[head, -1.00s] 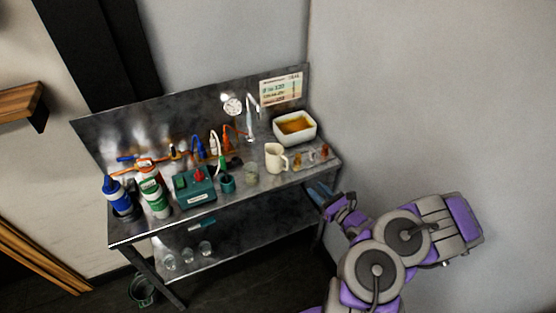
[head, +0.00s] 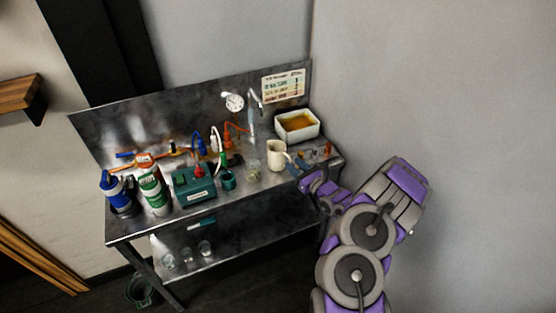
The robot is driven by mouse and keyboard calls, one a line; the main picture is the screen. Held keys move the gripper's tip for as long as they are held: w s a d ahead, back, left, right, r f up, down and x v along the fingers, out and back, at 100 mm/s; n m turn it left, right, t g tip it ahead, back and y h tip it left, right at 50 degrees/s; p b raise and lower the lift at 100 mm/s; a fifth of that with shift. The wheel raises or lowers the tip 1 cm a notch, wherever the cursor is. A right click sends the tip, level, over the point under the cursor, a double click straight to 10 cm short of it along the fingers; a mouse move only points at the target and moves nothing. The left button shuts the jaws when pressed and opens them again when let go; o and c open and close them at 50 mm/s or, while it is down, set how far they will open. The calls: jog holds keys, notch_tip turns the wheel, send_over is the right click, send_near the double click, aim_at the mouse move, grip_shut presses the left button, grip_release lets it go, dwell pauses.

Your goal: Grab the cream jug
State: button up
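The cream jug (head: 276,155) stands upright on the steel bench top, right of the middle, with its handle side toward the right. My gripper (head: 293,167) is just right of and in front of the jug, at the bench's front edge. The jug appears unmoved.
A white basin (head: 297,125) with amber liquid stands behind the jug. A glass beaker (head: 253,170) and a dark green cup (head: 228,180) are to its left. Small orange-brown items (head: 328,149) stand to the right. A teal box (head: 194,188) and bottles (head: 154,192) fill the left.

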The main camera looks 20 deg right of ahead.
aim_at(290, 160)
jog(key=shift+b+x, duration=0.4)
jog(key=shift+x, duration=1.55)
jog(key=shift+d+f, duration=0.1)
jog(key=shift+c, duration=0.2)
grip_shut()
